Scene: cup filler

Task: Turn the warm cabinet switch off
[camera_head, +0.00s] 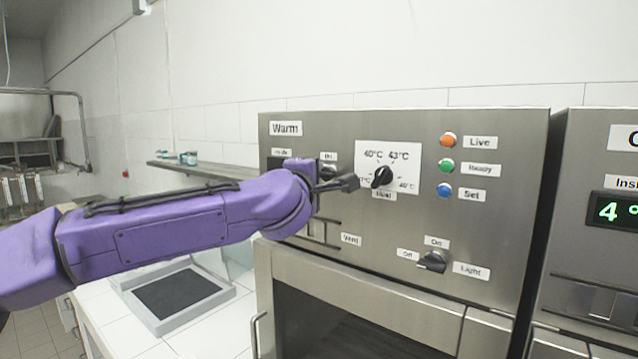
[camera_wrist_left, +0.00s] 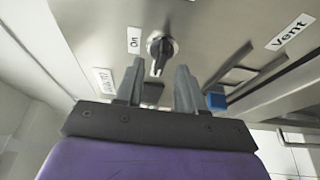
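The warm cabinet (camera_head: 480,228) is a steel unit with a "Warm" label at its top left. Its black switch knob (camera_head: 328,171) sits below an "On" label in the head view, partly hidden by my arm. In the left wrist view the knob (camera_wrist_left: 160,48) lies just beyond the gap between my fingertips, with "On" to its left. My right gripper is out of view.
A black temperature dial (camera_head: 382,177) is just right of my fingers. Orange, green and blue lights and a light switch (camera_head: 432,261) are further right. A vent slot is below my gripper. A blue piece (camera_wrist_left: 215,101) is near the right finger. A grey tray (camera_head: 163,322) lies on the counter.

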